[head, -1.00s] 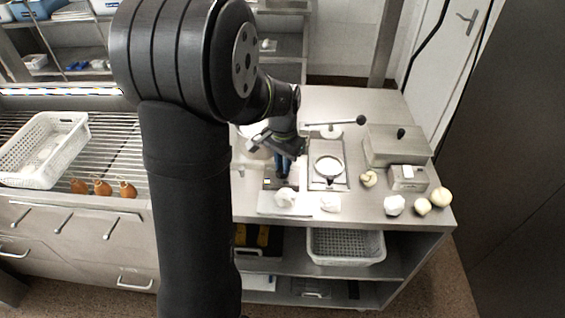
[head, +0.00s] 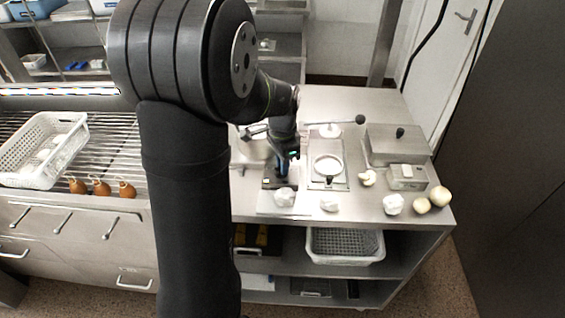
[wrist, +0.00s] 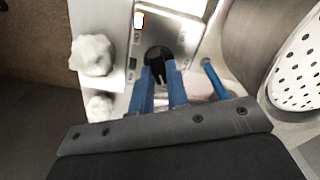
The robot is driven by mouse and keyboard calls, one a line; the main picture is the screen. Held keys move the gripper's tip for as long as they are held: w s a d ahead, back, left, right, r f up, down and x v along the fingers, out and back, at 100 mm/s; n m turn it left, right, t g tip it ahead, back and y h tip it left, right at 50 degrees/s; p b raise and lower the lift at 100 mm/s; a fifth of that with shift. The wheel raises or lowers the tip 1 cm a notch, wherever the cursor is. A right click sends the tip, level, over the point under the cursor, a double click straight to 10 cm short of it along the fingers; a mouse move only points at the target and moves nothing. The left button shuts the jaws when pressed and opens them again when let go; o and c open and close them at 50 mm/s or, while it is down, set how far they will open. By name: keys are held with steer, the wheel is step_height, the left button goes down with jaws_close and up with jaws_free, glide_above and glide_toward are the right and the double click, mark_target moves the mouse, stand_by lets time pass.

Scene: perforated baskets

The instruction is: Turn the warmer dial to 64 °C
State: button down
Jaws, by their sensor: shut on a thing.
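The warmer dial (wrist: 157,54) is a dark round knob, seen in the wrist view at the tips of my gripper's blue fingers. My gripper (wrist: 163,72) is shut on the dial, one finger on each side. In the head view my gripper (head: 283,172) points down at the warmer's metal panel, and the dial is hidden behind it.
White lumps (head: 284,196) and (head: 329,204) lie near the counter's front edge. A white bowl (head: 328,166) stands right of my gripper. A lidded steel box (head: 397,146) stands further right. The wrist view shows a white perforated surface (wrist: 298,65) and a blue handle (wrist: 213,80).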

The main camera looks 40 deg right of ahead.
steer(key=c, duration=1.4)
jaws_free()
step_height(320, 180, up, 18)
steer(key=shift+f, duration=0.25)
step_height(320, 180, down, 18)
steer(key=shift+r, duration=0.25)
